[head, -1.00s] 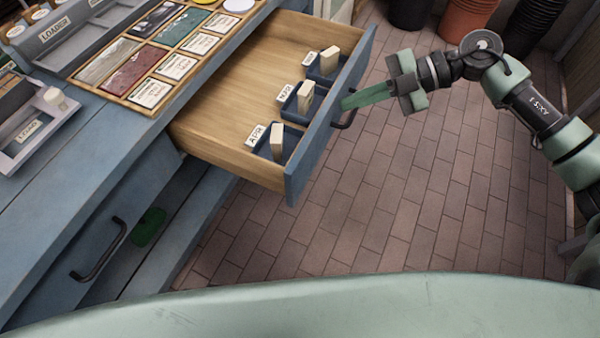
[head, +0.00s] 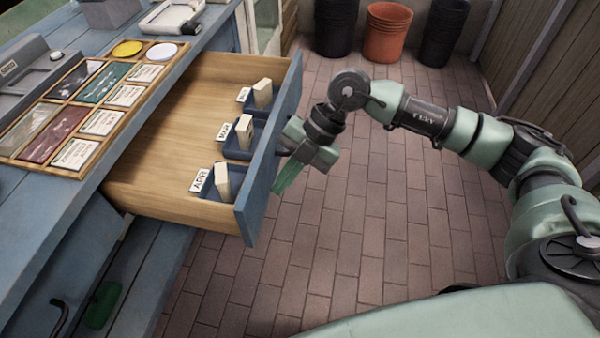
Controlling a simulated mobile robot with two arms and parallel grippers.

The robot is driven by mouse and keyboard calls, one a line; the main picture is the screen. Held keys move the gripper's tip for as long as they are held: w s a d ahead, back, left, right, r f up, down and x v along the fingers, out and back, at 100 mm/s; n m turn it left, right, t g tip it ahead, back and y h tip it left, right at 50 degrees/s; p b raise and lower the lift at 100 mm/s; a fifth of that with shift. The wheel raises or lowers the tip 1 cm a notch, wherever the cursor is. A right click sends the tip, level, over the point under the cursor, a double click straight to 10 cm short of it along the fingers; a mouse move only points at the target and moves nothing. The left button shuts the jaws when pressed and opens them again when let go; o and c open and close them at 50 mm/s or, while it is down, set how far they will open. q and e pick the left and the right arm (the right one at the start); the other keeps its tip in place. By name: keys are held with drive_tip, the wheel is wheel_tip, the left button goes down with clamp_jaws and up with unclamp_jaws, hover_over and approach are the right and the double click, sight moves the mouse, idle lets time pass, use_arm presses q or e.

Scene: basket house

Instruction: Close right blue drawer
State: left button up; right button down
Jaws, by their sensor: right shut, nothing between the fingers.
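The right blue drawer (head: 255,190) is pulled far out of the blue workbench (head: 60,225). Its wooden inside holds blue dividers with small blocks and month labels. My right gripper (head: 284,178) is shut and empty, close against the outer side of the drawer's blue front. I cannot tell whether it touches the front. The drawer's handle is mostly hidden behind the gripper. My left gripper is not in view.
A wooden sample tray (head: 95,85) sits on the bench top. A lower handle (head: 60,318) and a green object (head: 103,305) show at lower left. An orange pot stack (head: 388,32) and black pots stand at the back. The brick floor (head: 400,220) is clear.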

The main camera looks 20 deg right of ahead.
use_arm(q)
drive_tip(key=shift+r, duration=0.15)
use_arm(e)
drive_tip(key=shift+w+a, duration=0.5)
drive_tip(key=shift+a, duration=0.2)
drive_tip(key=shift+a, duration=0.1)
